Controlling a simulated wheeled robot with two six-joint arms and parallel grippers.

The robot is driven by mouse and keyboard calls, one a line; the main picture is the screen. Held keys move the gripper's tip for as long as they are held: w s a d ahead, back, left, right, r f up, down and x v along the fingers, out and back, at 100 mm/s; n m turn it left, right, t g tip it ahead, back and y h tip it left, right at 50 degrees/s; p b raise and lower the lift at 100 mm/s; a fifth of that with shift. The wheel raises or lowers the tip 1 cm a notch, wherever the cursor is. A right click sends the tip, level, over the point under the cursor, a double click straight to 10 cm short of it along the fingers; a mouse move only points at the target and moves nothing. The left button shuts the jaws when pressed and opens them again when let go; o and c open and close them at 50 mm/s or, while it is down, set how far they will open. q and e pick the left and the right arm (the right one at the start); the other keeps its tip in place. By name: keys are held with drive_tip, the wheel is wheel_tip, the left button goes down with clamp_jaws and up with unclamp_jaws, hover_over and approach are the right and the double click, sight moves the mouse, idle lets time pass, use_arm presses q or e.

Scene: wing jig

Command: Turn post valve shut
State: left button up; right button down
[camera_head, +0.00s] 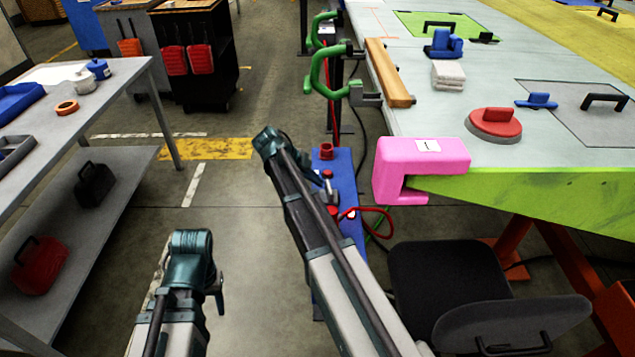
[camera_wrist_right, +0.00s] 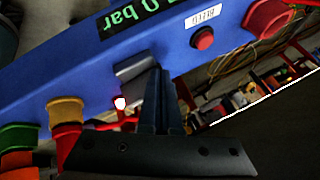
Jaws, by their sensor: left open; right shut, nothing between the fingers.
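The blue post panel (camera_head: 345,175) stands on the floor left of the pink-cornered table. The right wrist view shows its blue face (camera_wrist_right: 75,70) close up, with a green display (camera_wrist_right: 150,30) reading 0 bar upside down. A grey block-like part (camera_wrist_right: 136,68), perhaps the valve handle, sticks out from it. My right gripper (camera_wrist_right: 162,75) is shut and empty, its fingertips beside this grey part; I cannot tell if they touch. In the head view it is mostly hidden by my arm. My left gripper (camera_head: 218,295) is low at the left, open, mostly hidden, away from the panel.
The panel carries a red button (camera_wrist_right: 203,38), a red knob (camera_wrist_right: 268,18) and yellow (camera_wrist_right: 65,112) and green (camera_wrist_right: 18,136) fittings. A pink corner block (camera_head: 420,165) and a black chair (camera_head: 445,265) are close on the right. Floor is clear between the panel and the left bench (camera_head: 110,95).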

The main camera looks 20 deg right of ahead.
drive_tip(key=shift+w+d, duration=0.3)
drive_tip(key=shift+d, duration=0.15)
idle(0.4)
idle(0.4)
